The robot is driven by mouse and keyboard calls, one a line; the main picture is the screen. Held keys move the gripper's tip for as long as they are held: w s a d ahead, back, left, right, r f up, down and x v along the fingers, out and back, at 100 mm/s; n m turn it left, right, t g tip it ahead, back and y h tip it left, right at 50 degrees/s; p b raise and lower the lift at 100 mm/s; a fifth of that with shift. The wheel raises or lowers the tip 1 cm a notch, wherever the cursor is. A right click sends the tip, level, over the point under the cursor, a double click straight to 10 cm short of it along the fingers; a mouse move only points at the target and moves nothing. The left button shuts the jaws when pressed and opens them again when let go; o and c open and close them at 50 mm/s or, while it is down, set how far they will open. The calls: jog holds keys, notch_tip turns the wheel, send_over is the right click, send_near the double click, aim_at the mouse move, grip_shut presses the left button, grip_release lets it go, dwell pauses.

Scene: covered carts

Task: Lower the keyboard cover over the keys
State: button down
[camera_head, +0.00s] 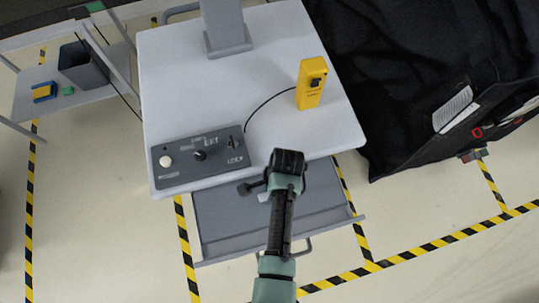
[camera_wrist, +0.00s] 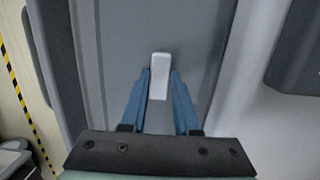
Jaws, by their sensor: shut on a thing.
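A grey panel, apparently the keyboard cover (camera_wrist: 118,62), fills the middle of the wrist view; no keys show. A small pale tab (camera_wrist: 160,72) stands out on it. My gripper (camera_wrist: 161,84) has its two blue fingers on either side of this tab and is shut on it. In the head view my gripper (camera_head: 287,162) is at the front edge of the cart top, over the grey pull-out tray (camera_head: 230,225). The fingertips and the tab are hidden there, and I cannot tell the cover's tilt from that view.
The cart top (camera_head: 200,85) carries a dark control panel (camera_head: 200,157) and a yellow handheld device (camera_head: 311,84) on a cable. A monitor stand (camera_head: 226,28) is at the back. A black-draped cart (camera_head: 400,70) is at right, a side shelf (camera_head: 95,105) at left. Striped floor is open in front.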

jog(key=c, duration=0.6)
grip_release()
jog(key=r, duration=0.4)
jog(key=d+r, duration=0.1)
jog(key=r, duration=0.8)
jog(key=shift+w+d+b, duration=0.3)
jog(key=shift+d+b, duration=0.1)
jog(key=shift+f, duration=0.1)
